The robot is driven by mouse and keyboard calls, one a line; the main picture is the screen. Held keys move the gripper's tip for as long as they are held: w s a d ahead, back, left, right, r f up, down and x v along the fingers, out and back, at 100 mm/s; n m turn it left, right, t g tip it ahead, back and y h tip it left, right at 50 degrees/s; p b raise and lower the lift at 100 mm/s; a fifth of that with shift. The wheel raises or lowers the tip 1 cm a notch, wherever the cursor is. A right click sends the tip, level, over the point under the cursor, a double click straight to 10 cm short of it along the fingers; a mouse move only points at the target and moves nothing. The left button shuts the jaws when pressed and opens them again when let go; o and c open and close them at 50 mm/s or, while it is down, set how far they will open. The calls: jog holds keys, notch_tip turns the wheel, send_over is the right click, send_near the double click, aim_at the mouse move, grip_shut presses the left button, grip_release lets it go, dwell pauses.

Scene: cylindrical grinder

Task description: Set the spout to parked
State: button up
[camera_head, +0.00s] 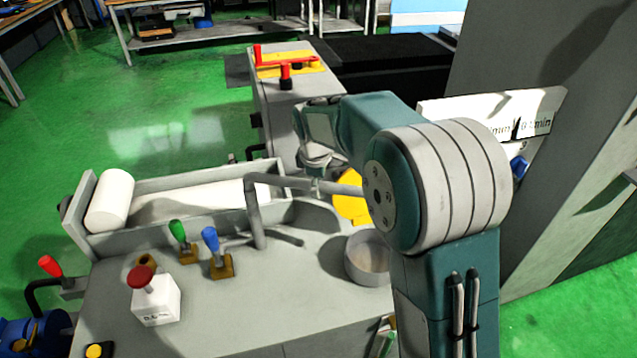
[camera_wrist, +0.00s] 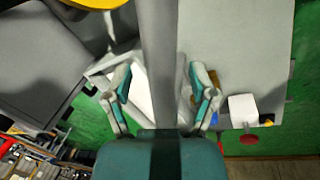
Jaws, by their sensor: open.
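The spout is a bent grey pipe (camera_head: 258,214) on the machine top. In the head view it rises from the deck and its arm runs right toward a yellow round part. My gripper (camera_head: 318,158) is above the spout's horizontal arm, partly hidden by my own wrist. In the wrist view the spout pipe (camera_wrist: 159,40) runs down the middle between the two open fingers of my gripper (camera_wrist: 160,78). The fingers stand apart on either side of it, with gaps showing. Whether they touch it lower down is hidden.
A green lever (camera_head: 178,230), a blue lever (camera_head: 211,240) and a red stop button (camera_head: 142,277) stand left of the spout. A grey round cup (camera_head: 368,258) is to its right. A white roll (camera_head: 110,200) lies at the trough's left end. A red-handled unit (camera_head: 285,72) stands behind.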

jog(key=shift+f, duration=0.3)
grip_shut()
